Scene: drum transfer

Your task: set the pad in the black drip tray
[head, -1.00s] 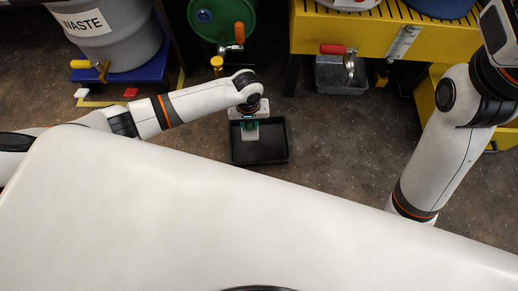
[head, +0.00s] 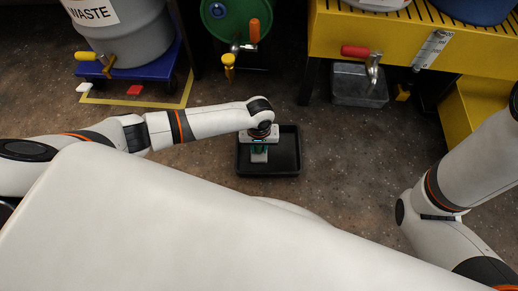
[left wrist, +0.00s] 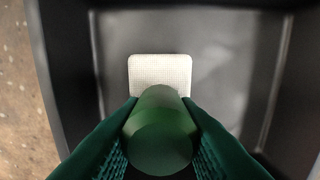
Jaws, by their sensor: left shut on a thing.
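The black drip tray (head: 284,167) lies on the floor in the middle of the head view; its wall also shows in the left wrist view (left wrist: 62,60). My left gripper (head: 258,148) points down over the tray. Its green fingers are shut on a green cylindrical handle (left wrist: 160,130). The white textured pad (left wrist: 160,68) shows just beyond the handle, inside the tray's outline, and as a pale patch in the head view (head: 259,157). I cannot tell whether the pad touches the tray floor. My right gripper is out of view.
A grey waste drum (head: 130,38) stands on a blue base (head: 150,70) at the upper left. A green drum (head: 228,18) with a tap is behind the tray. A yellow rack (head: 395,45) with a metal pan (head: 360,93) under it is at the upper right. Bare floor surrounds the tray.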

